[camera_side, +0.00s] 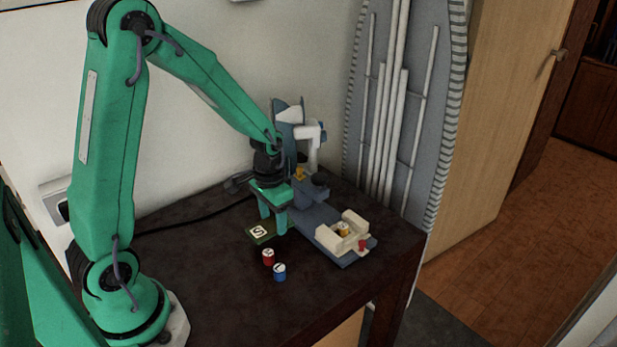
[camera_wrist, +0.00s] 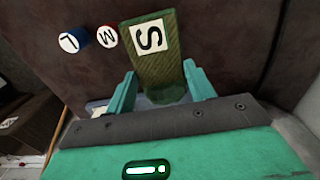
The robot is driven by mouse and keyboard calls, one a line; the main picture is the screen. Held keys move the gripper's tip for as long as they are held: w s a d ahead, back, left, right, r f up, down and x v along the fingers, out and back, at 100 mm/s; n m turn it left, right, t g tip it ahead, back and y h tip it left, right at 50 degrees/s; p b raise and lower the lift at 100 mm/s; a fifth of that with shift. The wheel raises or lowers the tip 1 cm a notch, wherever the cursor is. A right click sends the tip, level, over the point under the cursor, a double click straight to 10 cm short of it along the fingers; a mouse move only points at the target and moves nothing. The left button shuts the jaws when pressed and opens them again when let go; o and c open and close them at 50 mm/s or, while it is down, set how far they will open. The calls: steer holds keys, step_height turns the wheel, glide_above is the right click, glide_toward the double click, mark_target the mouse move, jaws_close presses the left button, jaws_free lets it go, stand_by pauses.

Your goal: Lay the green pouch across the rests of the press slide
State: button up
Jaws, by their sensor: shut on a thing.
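The green pouch (camera_side: 260,234) has a white label with an S. In the wrist view the pouch (camera_wrist: 158,75) lies lengthwise between the fingers and sticks out beyond their tips. My gripper (camera_side: 273,228) is shut on it, low over the dark table, just left of the blue-grey press. It also shows in the wrist view (camera_wrist: 160,72). I cannot tell whether the pouch touches the table. The press slide has cream rests (camera_side: 354,222) at its near right end. A small yellow piece (camera_side: 343,229) with a pale top sits between the rests.
A red can (camera_side: 268,257) and a blue can (camera_side: 280,272) stand just in front of the pouch. The upright press body (camera_side: 290,125) rises behind my gripper. A small red piece (camera_side: 361,246) is at the slide's front. The table's right edge is close to the slide.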

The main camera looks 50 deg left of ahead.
mark_target(273, 224)
steer(key=shift+f, duration=1.95)
steer(key=shift+f, duration=0.15)
steer(key=o, duration=1)
steer(key=shift+c, duration=0.2)
step_height(273, 224, up, 11)
steer(key=shift+r, duration=0.65)
